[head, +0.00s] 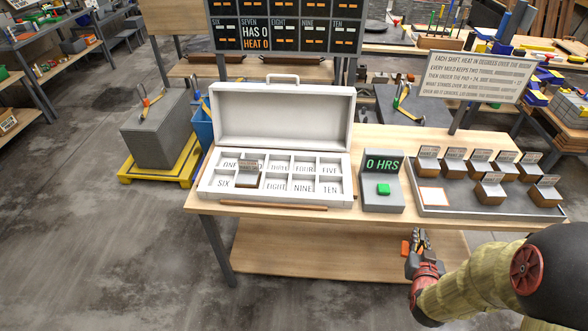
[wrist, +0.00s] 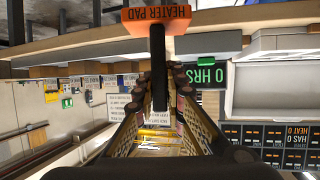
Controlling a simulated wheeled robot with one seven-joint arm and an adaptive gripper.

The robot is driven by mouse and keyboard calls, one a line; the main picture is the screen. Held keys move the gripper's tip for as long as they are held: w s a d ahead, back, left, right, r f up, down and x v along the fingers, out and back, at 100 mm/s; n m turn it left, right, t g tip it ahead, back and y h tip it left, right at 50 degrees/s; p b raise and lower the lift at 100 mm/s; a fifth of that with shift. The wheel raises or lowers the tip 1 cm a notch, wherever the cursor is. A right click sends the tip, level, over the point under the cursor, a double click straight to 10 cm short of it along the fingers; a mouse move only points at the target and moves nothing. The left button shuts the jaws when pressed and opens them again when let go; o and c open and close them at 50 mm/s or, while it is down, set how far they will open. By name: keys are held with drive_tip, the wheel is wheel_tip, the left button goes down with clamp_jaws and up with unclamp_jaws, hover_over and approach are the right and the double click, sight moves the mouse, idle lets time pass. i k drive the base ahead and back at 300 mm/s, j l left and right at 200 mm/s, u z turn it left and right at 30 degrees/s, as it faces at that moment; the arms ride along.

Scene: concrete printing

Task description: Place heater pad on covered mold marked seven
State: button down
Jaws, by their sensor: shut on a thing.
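The orange heater pad (wrist: 156,18) fills the top of the wrist view, with its label upside down and a dark stem below it. My gripper (wrist: 158,88) is shut on that stem. In the head view my gripper (head: 421,241) is low at the table's front edge, right of centre, with a bit of the orange heater pad (head: 405,247) beside it. An open white case (head: 283,204) on the table has compartments lettered by number. A small block with a grey top (head: 249,167) stands in the SEVEN place, covering its lettering.
A timer (head: 383,190) with a green button reads 0 HRS, right of the case. A grey tray (head: 437,208) further right holds several brown blocks with tags and a pale square. A brown rod (head: 273,205) lies before the case. The board behind (head: 262,38) reads SEVEN HAS 0 HEAT 0.

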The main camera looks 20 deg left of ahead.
sight(247, 176)
drive_tip(key=k+j+u, duration=0.15)
drive_tip(key=j, duration=1.05)
drive_tip(key=k+j+u, duration=0.15)
drive_tip(key=j, duration=1)
drive_tip(key=i, duration=0.05)
